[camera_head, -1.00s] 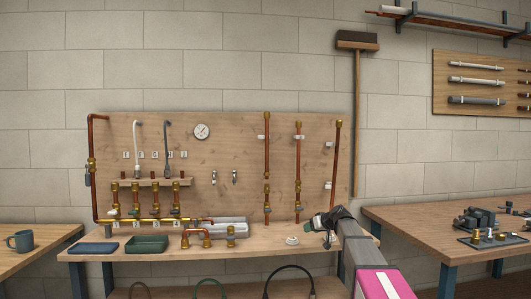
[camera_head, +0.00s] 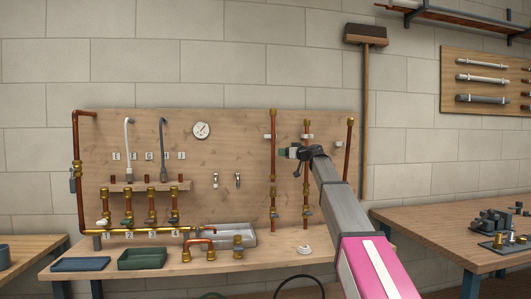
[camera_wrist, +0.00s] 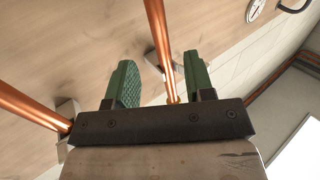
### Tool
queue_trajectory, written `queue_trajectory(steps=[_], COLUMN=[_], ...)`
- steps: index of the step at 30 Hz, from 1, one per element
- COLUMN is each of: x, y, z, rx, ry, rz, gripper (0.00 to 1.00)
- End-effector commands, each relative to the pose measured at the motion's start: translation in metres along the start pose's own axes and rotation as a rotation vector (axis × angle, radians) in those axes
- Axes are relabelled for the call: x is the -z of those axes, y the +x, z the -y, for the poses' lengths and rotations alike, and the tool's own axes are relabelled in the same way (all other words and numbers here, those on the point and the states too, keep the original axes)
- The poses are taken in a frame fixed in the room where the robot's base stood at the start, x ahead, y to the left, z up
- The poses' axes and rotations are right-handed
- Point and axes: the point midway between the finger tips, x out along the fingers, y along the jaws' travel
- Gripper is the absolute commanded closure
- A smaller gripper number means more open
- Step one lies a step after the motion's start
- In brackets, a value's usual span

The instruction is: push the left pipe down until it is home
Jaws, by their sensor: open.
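The left pipe (camera_head: 273,168) is an upright copper pipe with brass ends, the leftmost of three on the right part of the wooden board. Its lower end meets brass fittings (camera_head: 273,200); I cannot tell how far it sits in them. My gripper (camera_head: 284,153) is open, with its green fingers beside the pipe at about mid-height. In the wrist view, one copper pipe (camera_wrist: 160,40), which looks like the left pipe, runs between the open fingers (camera_wrist: 162,82) without visible contact.
The middle pipe (camera_head: 306,133) stands close on the right, partly behind my arm; it appears to be the copper pipe (camera_wrist: 28,108) at the wrist view's left. The right pipe (camera_head: 349,150) is farther off. Fittings and a green tray (camera_head: 143,259) are on the bench below.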

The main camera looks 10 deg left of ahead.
Motion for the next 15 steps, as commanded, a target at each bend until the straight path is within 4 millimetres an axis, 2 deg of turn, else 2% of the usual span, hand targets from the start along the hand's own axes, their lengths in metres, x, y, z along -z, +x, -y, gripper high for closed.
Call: queue_trajectory(steps=[8, 15], x=[0.000, 0.001], y=[0.027, 0.070], z=[-0.002, -0.002], rx=[0.000, 0.000], ry=[0.001, 0.001], rz=[0.000, 0.001], gripper=[0.52, 0.52])
